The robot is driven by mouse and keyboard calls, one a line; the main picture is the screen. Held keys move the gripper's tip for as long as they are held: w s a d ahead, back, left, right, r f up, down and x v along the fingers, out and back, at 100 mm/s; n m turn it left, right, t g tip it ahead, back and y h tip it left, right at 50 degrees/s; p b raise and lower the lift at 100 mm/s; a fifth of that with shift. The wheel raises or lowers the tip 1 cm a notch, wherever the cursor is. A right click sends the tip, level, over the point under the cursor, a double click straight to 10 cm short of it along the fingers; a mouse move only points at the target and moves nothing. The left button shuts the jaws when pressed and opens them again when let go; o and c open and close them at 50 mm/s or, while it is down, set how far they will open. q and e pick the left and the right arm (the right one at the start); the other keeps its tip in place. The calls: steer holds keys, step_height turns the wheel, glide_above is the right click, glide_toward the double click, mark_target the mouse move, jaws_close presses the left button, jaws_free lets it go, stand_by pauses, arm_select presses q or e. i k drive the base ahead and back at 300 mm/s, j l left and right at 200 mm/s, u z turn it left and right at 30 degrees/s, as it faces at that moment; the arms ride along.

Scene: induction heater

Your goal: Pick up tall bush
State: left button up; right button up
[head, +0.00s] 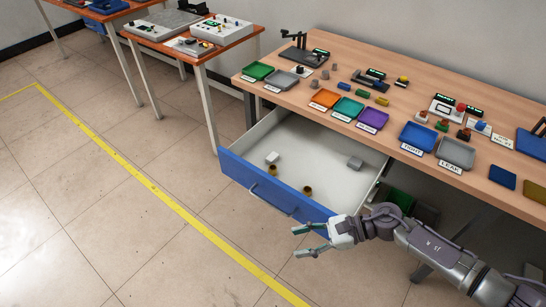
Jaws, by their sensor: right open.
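Two small brass-brown cylindrical bushes stand in the open drawer (320,145): one (272,170) near its left front and one (307,190) close behind the front panel. I cannot tell for sure which is the tall bush. My right gripper (295,242) is open and empty, fingers pointing left. It is outside the drawer, in front of the blue front panel and apart from both bushes in the picture. My left gripper is not in view.
The wooden table (345,50) above carries coloured trays, small parts and devices. The tiled floor at left is clear.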

mark_target(272, 168)
steer(key=i, duration=1.15)
